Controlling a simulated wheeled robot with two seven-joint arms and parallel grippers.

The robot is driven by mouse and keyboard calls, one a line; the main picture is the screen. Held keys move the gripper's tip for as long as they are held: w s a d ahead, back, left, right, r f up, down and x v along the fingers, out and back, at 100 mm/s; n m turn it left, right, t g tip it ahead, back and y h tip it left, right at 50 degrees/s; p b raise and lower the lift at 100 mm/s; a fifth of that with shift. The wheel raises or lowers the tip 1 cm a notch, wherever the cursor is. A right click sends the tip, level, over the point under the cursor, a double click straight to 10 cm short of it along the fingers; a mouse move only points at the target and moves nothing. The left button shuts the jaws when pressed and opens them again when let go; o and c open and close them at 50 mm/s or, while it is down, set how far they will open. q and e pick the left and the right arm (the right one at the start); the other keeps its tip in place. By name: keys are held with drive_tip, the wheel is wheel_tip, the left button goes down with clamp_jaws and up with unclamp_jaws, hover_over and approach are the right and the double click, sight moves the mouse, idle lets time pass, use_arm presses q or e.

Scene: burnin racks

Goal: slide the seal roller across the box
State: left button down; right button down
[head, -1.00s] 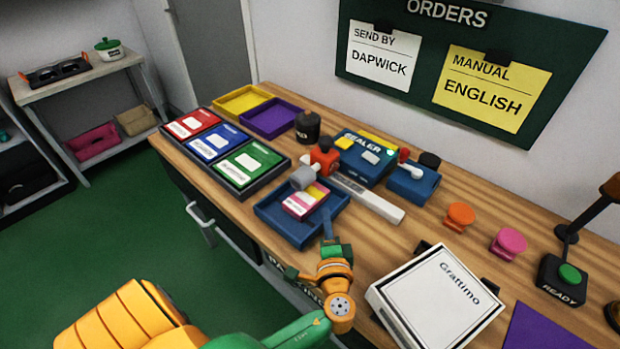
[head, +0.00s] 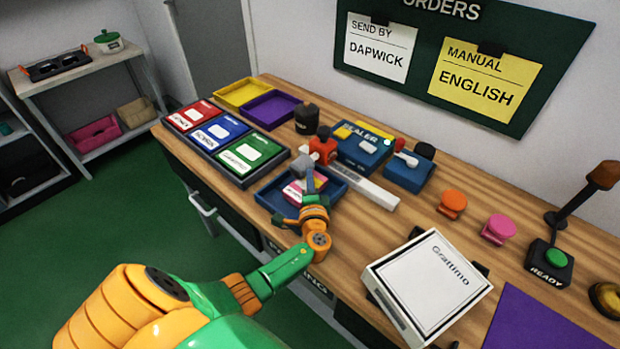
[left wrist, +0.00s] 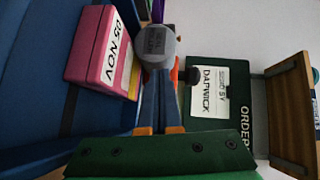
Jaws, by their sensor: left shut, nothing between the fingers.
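The white box (head: 428,285) marked Grattimo lies near the front edge of the bench. My left gripper (head: 309,175) is shut and empty over the tray. In the left wrist view its fingers (left wrist: 160,75) point at the grey piece; I cannot tell if they touch it. A pink box (left wrist: 103,55) marked 05 NOV lies in the tray. My right gripper is not in view.
The blue sealer (head: 358,152) with a pale bar (head: 365,188) stands behind the tray. Red, blue and green boxes sit in a dark rack (head: 255,178) to the left. Bench between sealer and white box is clear.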

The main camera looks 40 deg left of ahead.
sight(292, 167)
use_arm(q)
drive_tip(key=shift+a, duration=0.1)
drive_tip(key=a+b, duration=0.1)
drive_tip(key=a, duration=0.3)
drive_tip(key=a+b, duration=0.1)
drive_tip(key=a, duration=0.1)
drive_tip(key=shift+w+a+b, duration=0.25)
drive_tip(key=shift+a+b, duration=0.05)
drive_tip(key=shift+a, duration=0.1)
drive_tip(key=shift+d, duration=0.2)
